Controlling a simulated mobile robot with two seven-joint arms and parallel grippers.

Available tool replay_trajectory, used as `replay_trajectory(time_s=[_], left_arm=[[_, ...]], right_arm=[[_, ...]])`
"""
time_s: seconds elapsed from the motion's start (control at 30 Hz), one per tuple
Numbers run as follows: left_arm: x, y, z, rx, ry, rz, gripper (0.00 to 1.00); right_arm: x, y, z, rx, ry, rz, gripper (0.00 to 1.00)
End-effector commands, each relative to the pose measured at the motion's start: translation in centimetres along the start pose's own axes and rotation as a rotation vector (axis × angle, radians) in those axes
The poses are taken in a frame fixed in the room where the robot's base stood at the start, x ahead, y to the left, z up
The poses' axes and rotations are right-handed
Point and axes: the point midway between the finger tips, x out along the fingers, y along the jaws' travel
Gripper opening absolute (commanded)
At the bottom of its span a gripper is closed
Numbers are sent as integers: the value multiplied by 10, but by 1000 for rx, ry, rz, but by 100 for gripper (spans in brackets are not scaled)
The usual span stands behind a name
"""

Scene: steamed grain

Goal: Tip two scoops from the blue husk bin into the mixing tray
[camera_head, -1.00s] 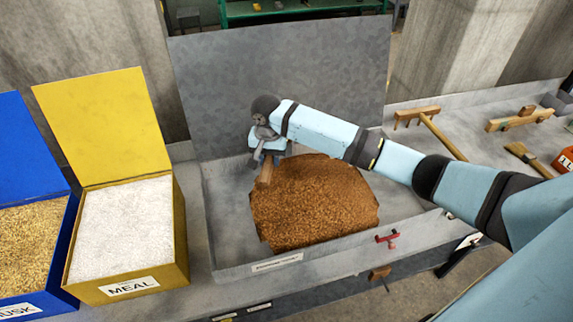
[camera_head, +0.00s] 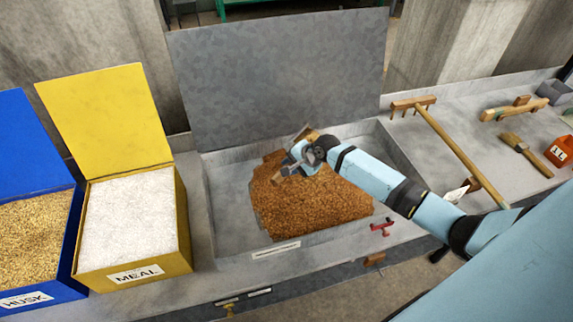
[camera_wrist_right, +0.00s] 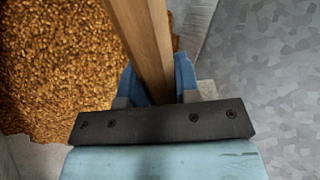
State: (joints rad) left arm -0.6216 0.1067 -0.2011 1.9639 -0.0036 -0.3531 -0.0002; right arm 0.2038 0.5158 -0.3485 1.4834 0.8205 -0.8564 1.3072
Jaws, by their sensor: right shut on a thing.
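The blue husk bin (camera_head: 70,262), labelled HUSK, stands at the left edge with its lid up, holding pale golden husk (camera_head: 32,240). The mixing tray (camera_head: 228,222) is grey with a raised back panel and holds a mound of brown grain (camera_head: 322,205). My right gripper (camera_head: 300,158) is over the mound, shut on a wooden-handled tool. Its handle (camera_wrist_right: 143,45) runs up between the fingers in the right wrist view. The tool's head is hard to make out and I cannot tell whether it holds anything. My left gripper is out of view.
A yellow meal bin (camera_head: 183,232) with white meal stands between the husk bin and the tray. A wooden rake (camera_head: 445,140), a brush (camera_head: 525,153) and a red-orange container (camera_head: 560,152) lie on the right counter. A red handle (camera_head: 382,228) is on the tray's front.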

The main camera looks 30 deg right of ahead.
Motion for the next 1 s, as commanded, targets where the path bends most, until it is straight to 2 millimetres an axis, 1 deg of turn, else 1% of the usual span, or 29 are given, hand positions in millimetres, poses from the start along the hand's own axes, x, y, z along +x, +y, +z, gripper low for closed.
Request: replay_trajectory(time_s=[0.03,0.17,0.2,0.5,0.73,1.0], left_arm=[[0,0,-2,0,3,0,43],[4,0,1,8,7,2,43],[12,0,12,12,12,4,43],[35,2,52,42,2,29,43],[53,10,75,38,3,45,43],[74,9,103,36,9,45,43]], right_arm=[[-3,5,0,6,-4,-55,0],[-8,13,-2,19,-9,-213,0],[-3,16,-3,16,-11,-234,0],[-10,20,-4,26,-18,-379,0],[-14,23,-4,33,-23,-467,0],[-18,29,-4,37,-24,-583,0]])
